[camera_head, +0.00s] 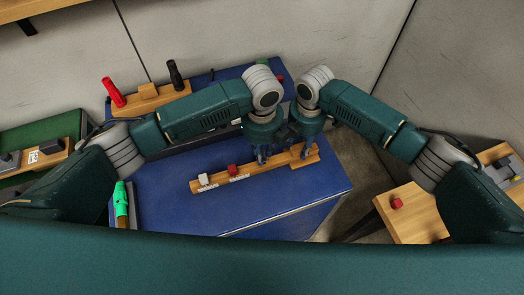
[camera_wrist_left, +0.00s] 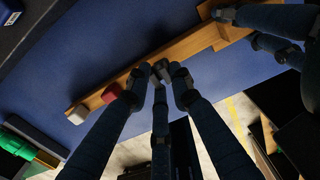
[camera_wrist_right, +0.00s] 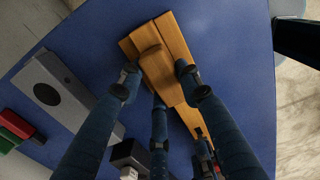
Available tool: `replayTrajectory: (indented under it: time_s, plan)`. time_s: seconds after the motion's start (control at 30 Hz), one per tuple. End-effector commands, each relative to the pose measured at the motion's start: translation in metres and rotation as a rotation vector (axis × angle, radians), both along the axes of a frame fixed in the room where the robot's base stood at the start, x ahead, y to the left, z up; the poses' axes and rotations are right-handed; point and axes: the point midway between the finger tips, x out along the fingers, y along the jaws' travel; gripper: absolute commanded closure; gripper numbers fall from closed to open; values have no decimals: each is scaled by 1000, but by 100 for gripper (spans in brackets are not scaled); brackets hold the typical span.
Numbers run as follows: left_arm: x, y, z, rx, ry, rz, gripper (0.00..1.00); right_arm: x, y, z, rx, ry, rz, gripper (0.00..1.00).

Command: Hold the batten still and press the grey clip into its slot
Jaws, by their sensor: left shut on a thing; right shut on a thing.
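The wooden batten (camera_head: 268,173) lies at a slant on the blue table, with a white clip (camera_head: 205,180) and a red clip (camera_head: 233,170) standing on its left part. My left gripper (camera_head: 262,158) is over the batten right of the red clip. In the left wrist view its fingertips close on a small grey clip (camera_wrist_left: 160,67) at the batten; the fingers hide whether it is seated in its slot. My right gripper (camera_head: 304,150) is shut across the batten's right end, with fingers on both sides of the wood (camera_wrist_right: 163,78) in the right wrist view.
A wooden rack (camera_head: 149,99) with red and black handles stands at the back left. A green-handled tool (camera_head: 121,203) lies at the table's left front. A side table (camera_head: 411,216) at right bears a red block (camera_head: 397,203). The blue table (camera_head: 255,208) before the batten is clear.

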Motion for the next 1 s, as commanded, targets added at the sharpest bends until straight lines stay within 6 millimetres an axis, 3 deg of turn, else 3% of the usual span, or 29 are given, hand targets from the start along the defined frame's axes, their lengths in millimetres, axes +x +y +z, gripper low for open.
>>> replayTrajectory:
  time_s: [1.0]
  plan:
    - [0,0,-19,0,0,0,100,0,-1,-1,-3,1,-1,100]
